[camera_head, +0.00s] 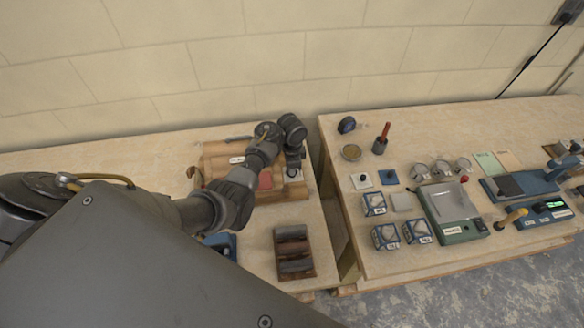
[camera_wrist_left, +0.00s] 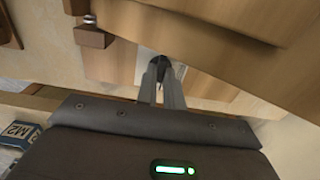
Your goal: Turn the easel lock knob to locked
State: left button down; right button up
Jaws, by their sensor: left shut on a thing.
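The wooden easel (camera_head: 218,150) lies on the left table, partly hidden behind my left arm in the head view. Its pale boards fill the upper part of the left wrist view (camera_wrist_left: 190,30). My left gripper (camera_head: 293,174) points down at the easel's right end. In the left wrist view the gripper's two fingers (camera_wrist_left: 160,68) are close together on a small dark piece, which looks like the lock knob (camera_wrist_left: 160,62). The fingers hide most of it, so I cannot read its turn. My right gripper is in neither view.
A dark tray (camera_head: 293,268) with several blocks sits in front of the easel. Across a gap, the right table (camera_head: 440,130) holds blue-and-white cubes (camera_head: 386,236), a scale (camera_head: 452,209) and metal cups. A brown block (camera_wrist_left: 93,36) sticks out from the wood in the wrist view.

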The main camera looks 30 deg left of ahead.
pick_arm(q)
jog(key=c, duration=1.5)
grip_release()
jog(key=shift+f, duration=0.1)
notch_tip(320, 180, up, 8)
jog(key=shift+f+b, duration=0.2)
jog(key=shift+b, duration=0.1)
jog(key=shift+d, duration=0.1)
